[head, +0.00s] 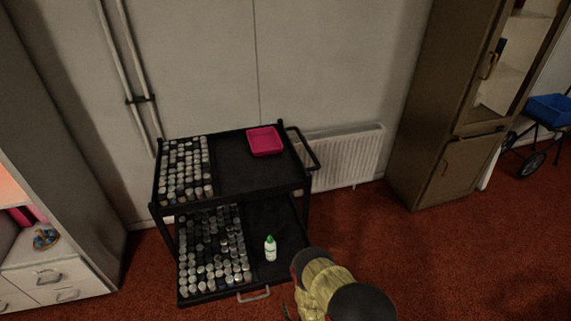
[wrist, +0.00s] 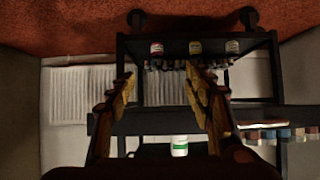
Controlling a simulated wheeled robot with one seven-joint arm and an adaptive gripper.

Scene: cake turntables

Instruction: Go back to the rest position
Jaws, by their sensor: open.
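My gripper (wrist: 160,75) is open in the wrist view, its two yellow-brown fingers apart with nothing between them that they touch. My yellow and black arm shows at the bottom of the head view, right of the black cart (head: 262,196); the fingers are hardly visible there. A white bottle with a green label (head: 270,248) stands upright on the cart's lower shelf, left of my arm. A white bottle with a green label also shows in the wrist view (wrist: 179,146), apart from the fingers.
Many small jars (head: 186,168) fill the left of both cart shelves. A pink tray (head: 265,141) sits on the upper shelf. A white radiator (head: 345,155) is behind the cart, a tall cabinet (head: 425,120) to the right. The red carpet (head: 450,260) at right is clear.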

